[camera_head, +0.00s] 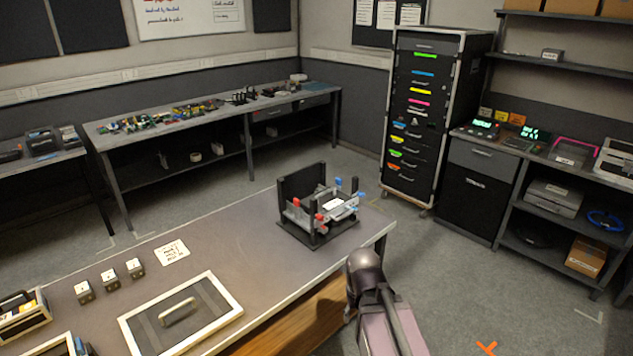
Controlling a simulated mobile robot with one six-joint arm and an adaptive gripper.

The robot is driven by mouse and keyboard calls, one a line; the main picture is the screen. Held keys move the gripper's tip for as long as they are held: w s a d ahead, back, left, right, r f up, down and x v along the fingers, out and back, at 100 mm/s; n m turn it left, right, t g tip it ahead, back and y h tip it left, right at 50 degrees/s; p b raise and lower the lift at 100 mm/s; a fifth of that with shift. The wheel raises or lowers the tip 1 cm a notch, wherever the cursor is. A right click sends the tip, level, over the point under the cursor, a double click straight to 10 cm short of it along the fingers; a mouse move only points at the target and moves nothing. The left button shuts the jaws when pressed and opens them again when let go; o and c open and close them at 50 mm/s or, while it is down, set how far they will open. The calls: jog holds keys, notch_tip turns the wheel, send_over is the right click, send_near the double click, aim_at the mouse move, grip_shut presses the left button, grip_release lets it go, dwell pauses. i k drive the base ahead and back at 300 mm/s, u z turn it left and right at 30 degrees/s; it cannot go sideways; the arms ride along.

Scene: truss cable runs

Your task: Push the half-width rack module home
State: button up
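A small black open rack frame (301,186) stands near the right corner of the bench, with a tall back panel and a flat base. A silver-grey module (325,208) with a white top label sits in it, with red and blue parts around it. This looks like the half-width rack module; how deep it sits cannot be told from here. My arm (375,305) rises at the lower middle, in front of the bench edge and apart from the frame. My gripper is not visible.
The bench (232,240) also holds a framed tray (180,316), small grey blocks (109,279) and a paper note (172,252). A tall rack cabinet (432,115) stands behind.

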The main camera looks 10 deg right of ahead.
aim_at(331, 200)
jog(key=z, duration=0.05)
jog(key=i, duration=1)
jog(key=u, duration=0.05)
